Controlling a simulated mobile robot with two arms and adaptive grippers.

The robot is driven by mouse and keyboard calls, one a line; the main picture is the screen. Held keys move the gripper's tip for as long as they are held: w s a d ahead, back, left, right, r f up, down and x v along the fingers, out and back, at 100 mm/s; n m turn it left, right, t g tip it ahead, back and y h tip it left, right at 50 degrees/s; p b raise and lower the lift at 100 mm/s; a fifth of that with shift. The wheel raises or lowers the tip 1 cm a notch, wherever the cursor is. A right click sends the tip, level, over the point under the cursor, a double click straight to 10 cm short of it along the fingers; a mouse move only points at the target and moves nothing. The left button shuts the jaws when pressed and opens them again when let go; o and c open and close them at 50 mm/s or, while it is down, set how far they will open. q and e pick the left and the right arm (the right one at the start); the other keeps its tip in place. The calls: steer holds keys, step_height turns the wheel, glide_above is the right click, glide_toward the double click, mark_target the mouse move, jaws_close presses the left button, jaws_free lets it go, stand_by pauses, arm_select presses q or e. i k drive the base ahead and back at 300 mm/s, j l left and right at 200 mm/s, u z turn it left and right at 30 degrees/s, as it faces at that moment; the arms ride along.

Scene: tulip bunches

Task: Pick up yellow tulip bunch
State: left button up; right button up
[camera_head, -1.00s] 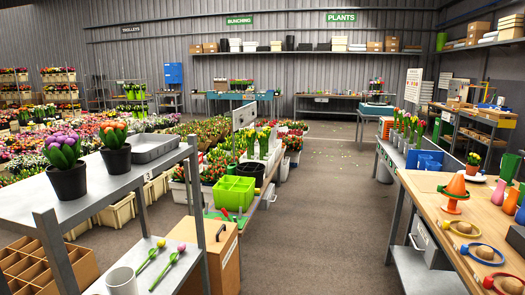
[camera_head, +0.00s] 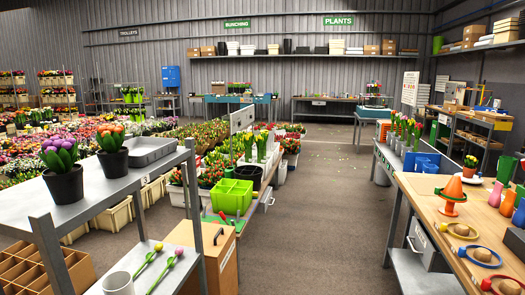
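Yellow tulips (camera_head: 262,137) stand upright in pale buckets on the left-hand bench, behind the green crate (camera_head: 232,196). More yellow-topped tulips (camera_head: 414,129) stand in grey containers on the right-hand bench. Both groups are small and far off, so I cannot tell separate bunches apart. Neither of my grippers shows in the head view.
A grey rack (camera_head: 95,192) at the near left holds purple and orange potted tulips, with a white mug (camera_head: 118,284) below. A wooden workbench (camera_head: 430,205) at the right carries an orange cone (camera_head: 453,189) and ring tools. The grey floor (camera_head: 318,230) between is clear.

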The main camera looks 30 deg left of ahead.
mark_target(265, 150)
steer(key=i+u, duration=0.1)
steer(key=u, duration=0.45)
steer(key=i+u, duration=0.4)
steer(key=i+l+u, duration=0.2)
steer(key=i+u, duration=0.2)
steer(key=i+l+u, duration=0.15)
steer(key=i+l, duration=0.8)
steer(key=i, duration=0.35)
steer(key=i+l+u, duration=0.2)
steer(key=i+l, duration=0.9)
steer(key=i+l+u, duration=0.15)
steer(key=u, duration=0.25)
steer(key=i+l+u, duration=0.2)
steer(key=u, duration=0.15)
steer(key=i+l+u, duration=0.15)
steer(key=u, duration=0.25)
steer(key=i+l+u, duration=0.2)
steer(key=l, duration=0.6)
steer(key=i+l+u, duration=0.25)
steer(key=l, duration=0.6)
steer(key=l+u, duration=0.2)
steer(key=l, duration=0.65)
